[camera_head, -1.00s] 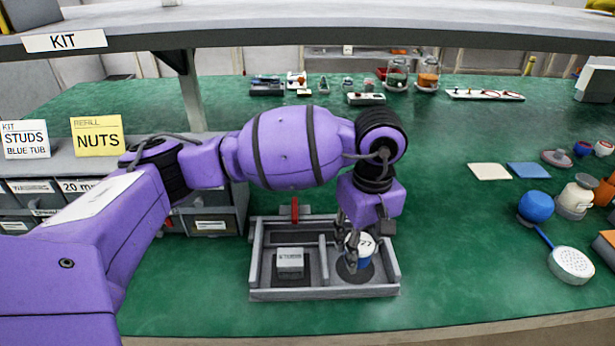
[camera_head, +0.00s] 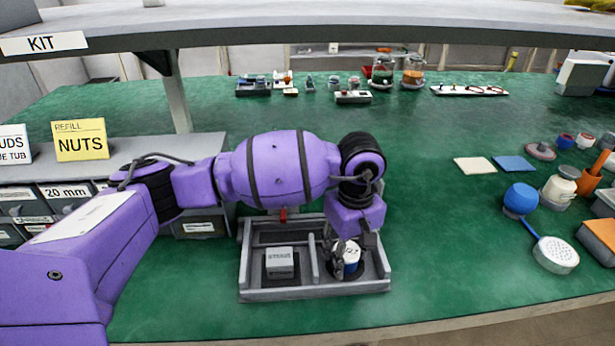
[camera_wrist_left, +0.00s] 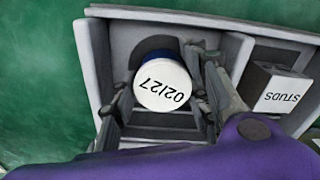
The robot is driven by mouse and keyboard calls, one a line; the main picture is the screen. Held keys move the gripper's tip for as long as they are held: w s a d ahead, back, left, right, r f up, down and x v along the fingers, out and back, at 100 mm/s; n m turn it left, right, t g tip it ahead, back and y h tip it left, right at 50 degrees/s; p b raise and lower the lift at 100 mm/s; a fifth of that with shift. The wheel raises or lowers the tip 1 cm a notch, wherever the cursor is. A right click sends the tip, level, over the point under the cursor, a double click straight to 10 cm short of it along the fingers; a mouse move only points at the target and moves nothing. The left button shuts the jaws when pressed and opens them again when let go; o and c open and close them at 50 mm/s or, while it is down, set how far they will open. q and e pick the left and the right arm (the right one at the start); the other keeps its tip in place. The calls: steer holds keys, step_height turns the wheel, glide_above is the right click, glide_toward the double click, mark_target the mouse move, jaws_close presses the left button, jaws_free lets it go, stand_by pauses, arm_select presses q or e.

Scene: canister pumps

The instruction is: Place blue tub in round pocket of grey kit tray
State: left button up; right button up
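The blue tub (camera_head: 351,257) has a white lid and is upright at the round pocket in the right part of the grey kit tray (camera_head: 315,294). In the left wrist view, the tub's lid (camera_wrist_left: 162,86) reads 02/27, with a blue edge behind it. My left gripper (camera_head: 350,262) points down with its fingers on both sides of the tub, shut on it. The fingers (camera_wrist_left: 163,98) also show in the left wrist view. The tub's bottom is hidden, so I cannot tell if it rests on the pocket floor. My right gripper is not in view.
A grey STUDS box (camera_head: 280,262) sits in the tray's left compartment. A NUTS card (camera_head: 80,139) stands on the drawer unit at left. A blue ball-shaped item (camera_head: 520,198) and a white strainer-like disc (camera_head: 555,255) lie right of the tray. The green bench between is clear.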

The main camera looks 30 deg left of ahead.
mark_target(348, 250)
arm_select(q)
steer(key=shift+o, duration=0.9)
steer(key=shift+w+r, duration=0.1)
step_height(348, 250, up, 12)
steer(key=shift+r, duration=0.15)
